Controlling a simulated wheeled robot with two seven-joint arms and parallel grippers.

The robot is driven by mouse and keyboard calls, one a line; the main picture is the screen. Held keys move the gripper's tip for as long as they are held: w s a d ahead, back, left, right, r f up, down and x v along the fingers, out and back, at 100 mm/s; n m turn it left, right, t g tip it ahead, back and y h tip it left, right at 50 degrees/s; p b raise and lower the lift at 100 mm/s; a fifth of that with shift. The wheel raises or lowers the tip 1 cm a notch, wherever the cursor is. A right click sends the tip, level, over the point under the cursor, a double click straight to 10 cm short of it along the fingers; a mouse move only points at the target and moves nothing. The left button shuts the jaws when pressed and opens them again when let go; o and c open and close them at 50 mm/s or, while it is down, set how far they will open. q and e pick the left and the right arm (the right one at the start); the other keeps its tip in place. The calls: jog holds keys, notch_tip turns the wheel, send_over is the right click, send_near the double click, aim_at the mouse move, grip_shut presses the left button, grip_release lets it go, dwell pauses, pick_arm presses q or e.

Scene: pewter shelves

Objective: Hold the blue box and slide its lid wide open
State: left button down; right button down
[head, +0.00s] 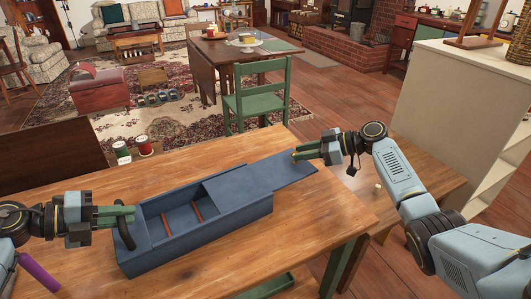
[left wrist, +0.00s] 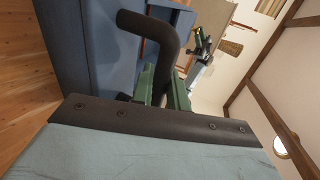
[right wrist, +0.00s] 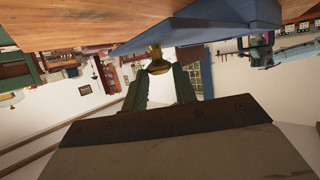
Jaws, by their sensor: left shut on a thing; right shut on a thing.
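The blue box (head: 200,238) sits on the wooden table, its left part open. Two reddish-brown bars show inside. Its blue lid (head: 262,176) is slid far to the right and sticks out past the box's right end, still overlapping the right part. My left gripper (head: 127,214) is shut on the black handle (head: 123,232) at the box's left end; the handle (left wrist: 150,30) also shows in the left wrist view. My right gripper (head: 298,154) is shut on a small brass knob (right wrist: 156,60) at the lid's outer end. The fingers partly hide the knob.
The wooden table (head: 320,235) is bare in front of the box. Two small jars, one red (head: 144,146), stand near its back edge. A green chair (head: 257,102) is behind the table. A pale shelf unit (head: 435,90) stands at the right.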

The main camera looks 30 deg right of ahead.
jog(key=c, duration=1.1)
grip_release()
jog(key=v, duration=1.2)
jog(key=shift+r, duration=0.1)
pick_arm(q)
jog(key=c, duration=1.3)
grip_release()
jog(key=shift+a, duration=0.1)
